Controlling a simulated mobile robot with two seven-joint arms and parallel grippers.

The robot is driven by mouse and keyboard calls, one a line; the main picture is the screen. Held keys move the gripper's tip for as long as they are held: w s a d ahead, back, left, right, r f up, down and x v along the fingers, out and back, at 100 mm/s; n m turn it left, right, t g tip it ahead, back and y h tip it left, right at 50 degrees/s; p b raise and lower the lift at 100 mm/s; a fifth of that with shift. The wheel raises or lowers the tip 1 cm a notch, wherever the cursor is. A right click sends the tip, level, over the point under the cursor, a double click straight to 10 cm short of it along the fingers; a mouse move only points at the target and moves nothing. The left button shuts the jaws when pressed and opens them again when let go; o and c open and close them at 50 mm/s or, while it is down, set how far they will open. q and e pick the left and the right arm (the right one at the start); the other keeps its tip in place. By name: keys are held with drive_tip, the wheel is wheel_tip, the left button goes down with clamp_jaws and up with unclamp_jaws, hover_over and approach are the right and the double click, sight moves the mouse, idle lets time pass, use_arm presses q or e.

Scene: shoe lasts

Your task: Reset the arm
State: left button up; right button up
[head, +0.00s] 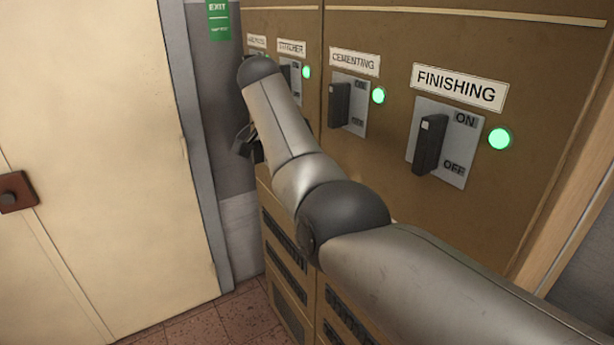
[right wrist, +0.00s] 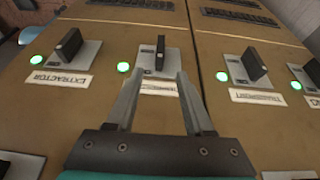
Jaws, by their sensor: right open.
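My right arm (head: 290,170) reaches from the lower right across the head view to the brown switch panel (head: 390,45). In the head view, my right gripper is mostly hidden behind the forearm; only a dark part shows. In the right wrist view, my right gripper (right wrist: 158,78) is open and empty. Its fingertips point at a switch with a black lever (right wrist: 160,53) on a pale plate. The lever stands between the fingertips in the picture, a little beyond them; I cannot tell whether they touch. My left gripper is in neither view.
The FINISHING switch (head: 430,145) and CEMENTING switch (head: 340,104) have lit green lamps. The EXTRACTOR switch (right wrist: 68,47) and another switch (right wrist: 255,64) flank the gripper in the right wrist view. A cream door (head: 95,130) and a green EXIT sign (head: 219,18) are at left.

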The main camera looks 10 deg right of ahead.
wheel_tip(320, 180, down, 26)
drive_tip(key=s+d+f+n+y+b, duration=0.1)
drive_tip(key=s+d+n+b, duration=0.15)
drive_tip(key=n, duration=0.25)
drive_tip(key=s+f+n+b, duration=0.1)
drive_tip(key=s+f+n, duration=0.1)
drive_tip(key=s+f, duration=0.35)
drive_tip(key=s+f+n+y+b, duration=0.1)
drive_tip(key=s+f, duration=0.1)
drive_tip(key=f, duration=0.7)
drive_tip(key=s+f+n+b, duration=0.2)
drive_tip(key=s+f, duration=0.2)
drive_tip(key=f, duration=0.4)
drive_tip(key=s+d+f+n+y+b, duration=0.2)
drive_tip(key=s+f+n+b, duration=0.1)
drive_tip(key=s+f, duration=1.45)
drive_tip(key=s+d+f+n+b, duration=0.1)
drive_tip(key=s+f, duration=0.1)
drive_tip(key=s, duration=0.9)
drive_tip(key=s+d+f+n, duration=0.1)
drive_tip(key=s+f+n, duration=0.1)
drive_tip(key=s, duration=0.9)
drive_tip(key=shift+s+d+n+b, duration=0.15)
drive_tip(key=shift+n+b, duration=0.15)
drive_tip(key=shift+b, duration=0.05)
drive_tip(key=shift+f, duration=0.1)
